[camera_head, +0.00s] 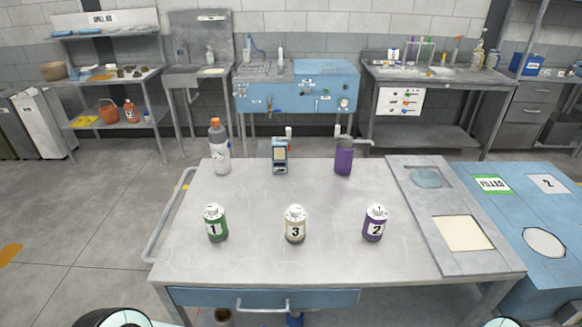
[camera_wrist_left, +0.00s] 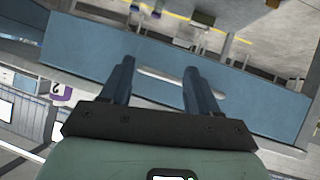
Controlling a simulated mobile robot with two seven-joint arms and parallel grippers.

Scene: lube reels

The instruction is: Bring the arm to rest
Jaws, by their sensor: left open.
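My left gripper (camera_wrist_left: 158,65) shows in the left wrist view with its two dark fingers apart and nothing between them. Behind the fingers is the blue drawer front (camera_wrist_left: 255,97) with its pale handle (camera_wrist_left: 165,78), tilted in that view. I cannot tell how far the fingers are from it. In the head view, only rounded parts of my arms show at the bottom edge. My left gripper is outside that view, and my right gripper shows in neither view.
The grey worktable (camera_head: 265,258) holds a green can 1 (camera_head: 216,222), a cream can 3 (camera_head: 295,224), a purple can 2 (camera_head: 374,223), a spray bottle (camera_head: 219,147), a blue handheld device (camera_head: 280,155) and a purple cylinder (camera_head: 344,157). A blue surface (camera_head: 520,215) adjoins right.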

